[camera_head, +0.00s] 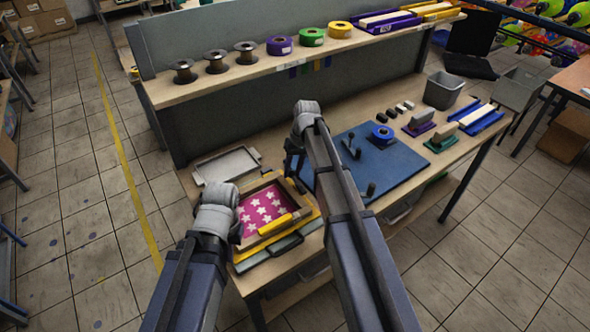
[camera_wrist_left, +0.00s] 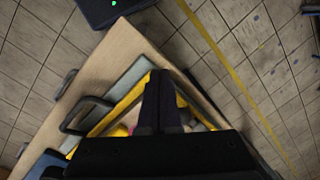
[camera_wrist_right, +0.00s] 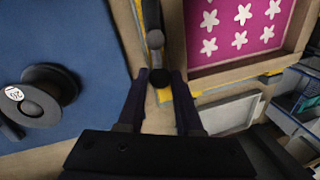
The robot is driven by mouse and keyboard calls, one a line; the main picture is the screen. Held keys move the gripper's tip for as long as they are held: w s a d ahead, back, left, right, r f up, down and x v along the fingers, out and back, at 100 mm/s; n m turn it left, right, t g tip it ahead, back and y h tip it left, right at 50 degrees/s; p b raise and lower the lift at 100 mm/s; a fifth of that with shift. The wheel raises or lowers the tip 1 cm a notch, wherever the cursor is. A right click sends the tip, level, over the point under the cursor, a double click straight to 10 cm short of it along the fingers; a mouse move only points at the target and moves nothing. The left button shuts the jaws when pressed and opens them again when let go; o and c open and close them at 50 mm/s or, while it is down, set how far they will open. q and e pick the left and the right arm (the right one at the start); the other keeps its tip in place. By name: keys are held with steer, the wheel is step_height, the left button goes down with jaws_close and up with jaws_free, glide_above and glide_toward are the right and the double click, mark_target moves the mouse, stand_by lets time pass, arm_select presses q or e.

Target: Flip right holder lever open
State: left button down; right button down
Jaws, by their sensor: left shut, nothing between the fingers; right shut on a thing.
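The printing frame (camera_head: 278,236) sits on the yellow-edged holder (camera_head: 313,222) at the table's left end. Its pink sheet with white stars (camera_head: 263,207) also shows in the right wrist view (camera_wrist_right: 236,28). My right gripper (camera_head: 293,160) is over the gap between frame and blue mat. In the right wrist view its fingers (camera_wrist_right: 160,84) are on either side of the right holder lever (camera_wrist_right: 155,40), shut on its dark knob end. My arm hides the lever in the head view. My left gripper (camera_head: 237,228) is shut and empty at the frame's left side; its fingertips (camera_wrist_left: 163,76) are together.
A blue mat (camera_head: 393,168) lies right of the frame with a black spool-like part (camera_wrist_right: 40,96) on it. A pale tray (camera_head: 226,165) lies behind the frame. A shelf (camera_head: 200,88) with spools and tape rolls runs along the back. A grey bin (camera_head: 444,90) stands further right.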

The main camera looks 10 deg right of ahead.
steer(key=shift+a+n, duration=0.15)
steer(key=shift+n, duration=0.35)
steer(key=shift+s, duration=0.1)
steer(key=c, duration=0.6)
jaws_free()
steer(key=shift+r, duration=0.1)
steer(key=r+p, duration=0.2)
steer(key=d+r+p, duration=0.1)
steer(key=r+p, duration=0.4)
steer(key=shift+d+r+p, duration=0.15)
steer(key=shift+r+p, duration=0.15)
steer(key=shift+p, duration=0.1)
arm_select(q)
step_height(320, 180, up, 8)
steer(key=shift+f, duration=0.15)
arm_select(e)
steer(key=shift+f, duration=0.1)
